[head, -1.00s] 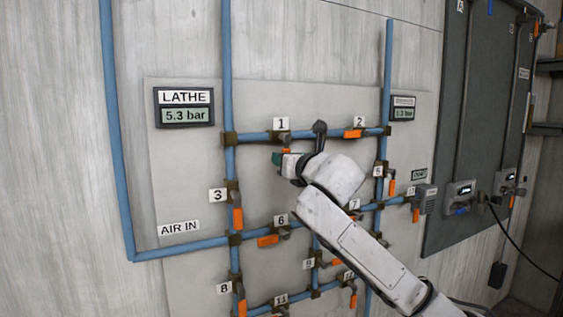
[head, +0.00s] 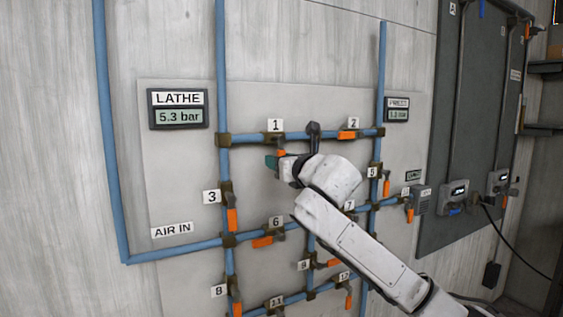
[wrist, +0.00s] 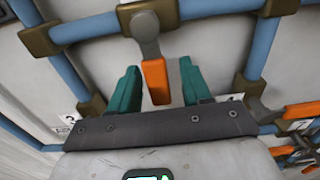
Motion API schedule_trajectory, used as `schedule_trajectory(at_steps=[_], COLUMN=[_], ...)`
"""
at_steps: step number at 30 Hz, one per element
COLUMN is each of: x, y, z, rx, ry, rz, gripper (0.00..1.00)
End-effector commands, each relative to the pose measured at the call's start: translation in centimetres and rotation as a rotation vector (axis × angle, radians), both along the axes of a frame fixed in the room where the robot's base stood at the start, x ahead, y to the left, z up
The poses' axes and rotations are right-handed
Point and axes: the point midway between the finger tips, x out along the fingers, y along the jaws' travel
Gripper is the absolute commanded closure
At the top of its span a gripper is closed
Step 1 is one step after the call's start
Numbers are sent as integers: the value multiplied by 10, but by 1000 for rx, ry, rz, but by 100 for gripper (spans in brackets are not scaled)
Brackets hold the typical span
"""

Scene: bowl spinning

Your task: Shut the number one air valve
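The number one air valve (head: 279,139) sits on the upper horizontal blue pipe, under its "1" label (head: 275,125). Its orange handle (head: 281,152) points down, across the pipe. My gripper (head: 274,161) is just below the valve, partly hidden by my own wrist. In the wrist view, my gripper (wrist: 158,68) is open, with one teal finger on each side of the orange handle (wrist: 156,80). A gap shows between the handle and each finger. The grey valve stem (wrist: 146,28) shows above the handle.
Valve 2 (head: 348,134) is to the right on the same pipe, its handle along the pipe. Valve 3 (head: 232,215) and valve 6 (head: 265,240) are lower. The lathe gauge (head: 178,108) reads 5.3 bar. Bare panel lies below valve 1.

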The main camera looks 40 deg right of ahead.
Motion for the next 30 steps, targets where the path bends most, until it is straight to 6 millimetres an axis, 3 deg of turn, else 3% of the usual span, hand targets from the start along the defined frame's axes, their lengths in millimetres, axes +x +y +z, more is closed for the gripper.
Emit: schedule_trajectory(at_steps=[11,24,30], x=[-8,-79,-99], y=[2,22,29], z=[1,-1,0], rx=[0,0,0], ry=[-3,-4,-2], rz=[1,0,1], gripper=[51,51,51])
